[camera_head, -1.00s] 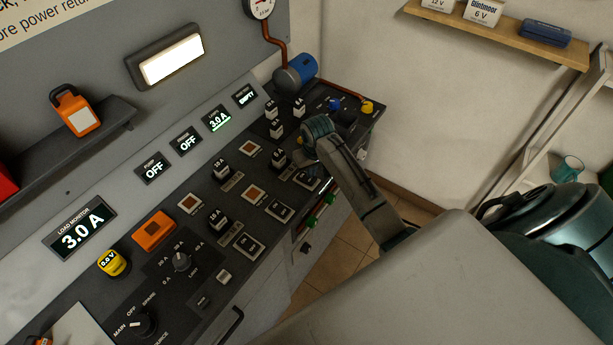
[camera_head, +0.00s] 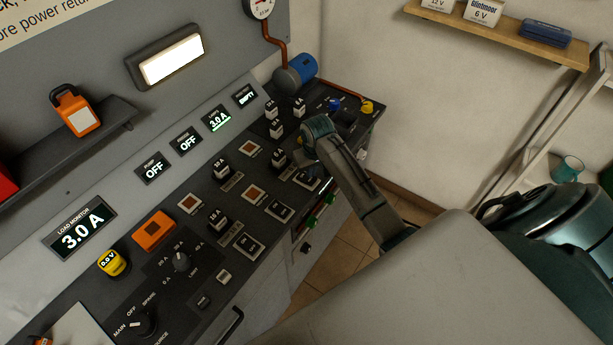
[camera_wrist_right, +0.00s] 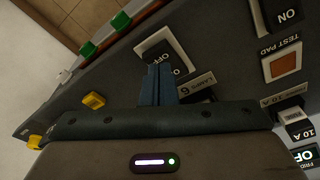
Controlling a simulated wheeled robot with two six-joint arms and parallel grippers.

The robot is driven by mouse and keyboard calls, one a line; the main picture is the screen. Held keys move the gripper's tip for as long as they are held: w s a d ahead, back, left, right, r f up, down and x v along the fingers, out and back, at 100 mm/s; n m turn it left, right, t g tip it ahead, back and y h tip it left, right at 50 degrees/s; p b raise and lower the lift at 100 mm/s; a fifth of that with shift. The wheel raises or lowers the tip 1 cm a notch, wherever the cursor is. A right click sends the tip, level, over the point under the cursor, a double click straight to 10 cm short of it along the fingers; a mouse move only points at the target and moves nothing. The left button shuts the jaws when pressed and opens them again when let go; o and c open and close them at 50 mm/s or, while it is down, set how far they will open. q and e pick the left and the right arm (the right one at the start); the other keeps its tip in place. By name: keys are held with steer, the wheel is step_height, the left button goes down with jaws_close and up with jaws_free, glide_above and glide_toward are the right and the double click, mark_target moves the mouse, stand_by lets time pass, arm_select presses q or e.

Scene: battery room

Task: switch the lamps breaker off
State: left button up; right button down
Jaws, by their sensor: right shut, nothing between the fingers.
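The lamps breaker (camera_head: 305,181) is a light-framed rocker at the right end of the breaker row in the head view. In the right wrist view the rocker (camera_wrist_right: 172,45) has OFF and ON faces and is partly hidden by my fingers. My right gripper (camera_wrist_right: 158,70) is shut and empty, its blue fingertips over the rocker; I cannot tell whether they touch it. In the head view the right gripper (camera_head: 311,170) is at that breaker. The lamps display (camera_head: 216,118) reads 3.0 A. My left gripper is out of view.
Two more rocker breakers, the middle one (camera_head: 279,210) and the left one (camera_head: 248,244), lie along the panel. Black fuse holders, such as one (camera_head: 279,158), stand up near the gripper. Green-capped terminals (camera_head: 313,220) line the front edge. The load monitor (camera_head: 80,229) reads 3.0 A.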

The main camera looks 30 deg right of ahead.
steer(key=shift+f+b, duration=0.3)
steer(key=shift+f, duration=0.6)
stand_by(0.4)
steer(key=shift+r, duration=0.1)
step_height(320, 180, up, 2)
steer(key=shift+r+p, duration=0.1)
steer(key=shift+p, duration=0.7)
steer(key=shift+r, duration=2.35)
